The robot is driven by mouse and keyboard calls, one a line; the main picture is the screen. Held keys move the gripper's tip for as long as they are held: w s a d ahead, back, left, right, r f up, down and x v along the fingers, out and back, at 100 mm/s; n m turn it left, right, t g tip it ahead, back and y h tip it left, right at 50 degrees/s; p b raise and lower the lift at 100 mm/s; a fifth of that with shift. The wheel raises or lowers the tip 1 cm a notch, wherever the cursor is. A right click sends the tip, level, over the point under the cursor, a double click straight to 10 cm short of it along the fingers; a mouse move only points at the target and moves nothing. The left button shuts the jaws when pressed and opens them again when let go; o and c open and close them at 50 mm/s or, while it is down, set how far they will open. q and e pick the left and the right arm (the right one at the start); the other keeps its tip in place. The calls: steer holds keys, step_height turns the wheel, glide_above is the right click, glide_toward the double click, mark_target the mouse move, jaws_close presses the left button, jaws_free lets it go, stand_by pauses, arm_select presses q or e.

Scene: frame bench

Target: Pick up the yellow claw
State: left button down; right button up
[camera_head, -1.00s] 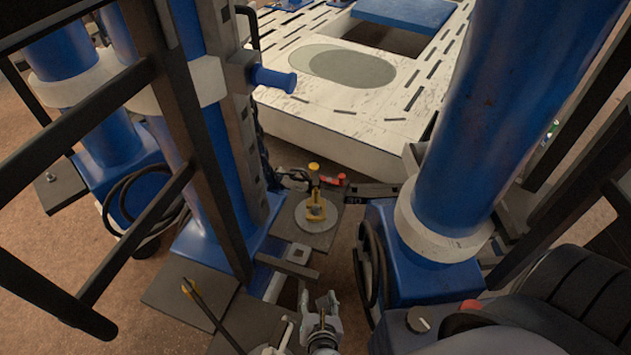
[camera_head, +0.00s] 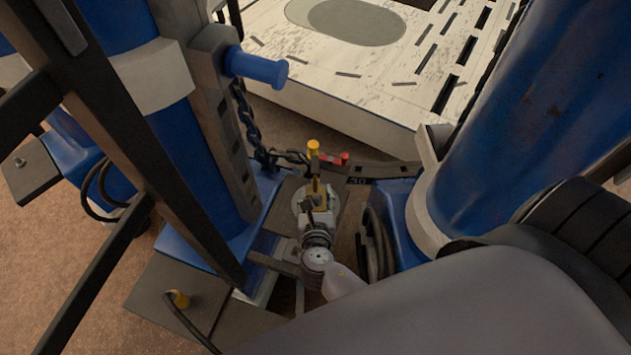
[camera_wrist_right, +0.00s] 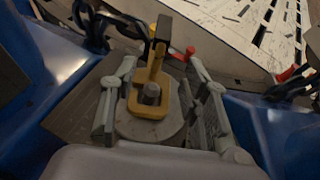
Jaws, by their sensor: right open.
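The yellow claw (camera_head: 318,190) stands on a round grey disc (camera_head: 298,203) on a dark plate between two blue columns. In the right wrist view the yellow claw (camera_wrist_right: 136,97) shows as a yellow loop around a grey pin, with an upright yellow part and a dark top. My right gripper (camera_head: 318,213) is at the near side of the claw and partly hides it and the disc. In the wrist view the right gripper (camera_wrist_right: 160,80) is open, one finger on each side of the claw, with no clear contact. My left gripper is out of view.
Blue columns (camera_head: 490,130) stand close on both sides of my right arm. A yellow-topped post (camera_head: 313,147) and a red part (camera_head: 343,157) are just behind the claw. A chain (camera_head: 245,120) hangs at the left. A white slotted table (camera_head: 340,90) fills the back.

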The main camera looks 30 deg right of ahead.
mark_target(315, 180)
steer(key=x, duration=0.4)
steer(key=shift+w+f, duration=0.1)
steer(key=shift+w+d, duration=0.25)
steer(key=shift+w, duration=0.05)
steer(key=x, duration=0.4)
steer(key=shift+w+f+b, duration=0.2)
steer(key=shift+w+b, duration=0.1)
steer(key=shift+b, duration=0.1)
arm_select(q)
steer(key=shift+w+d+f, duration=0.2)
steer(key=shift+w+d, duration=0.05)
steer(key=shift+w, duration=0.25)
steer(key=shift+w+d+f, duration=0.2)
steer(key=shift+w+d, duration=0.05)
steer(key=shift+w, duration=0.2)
arm_select(e)
jaws_close()
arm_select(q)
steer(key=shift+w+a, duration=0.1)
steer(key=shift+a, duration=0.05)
arm_select(e)
steer(key=shift+r, duration=0.15)
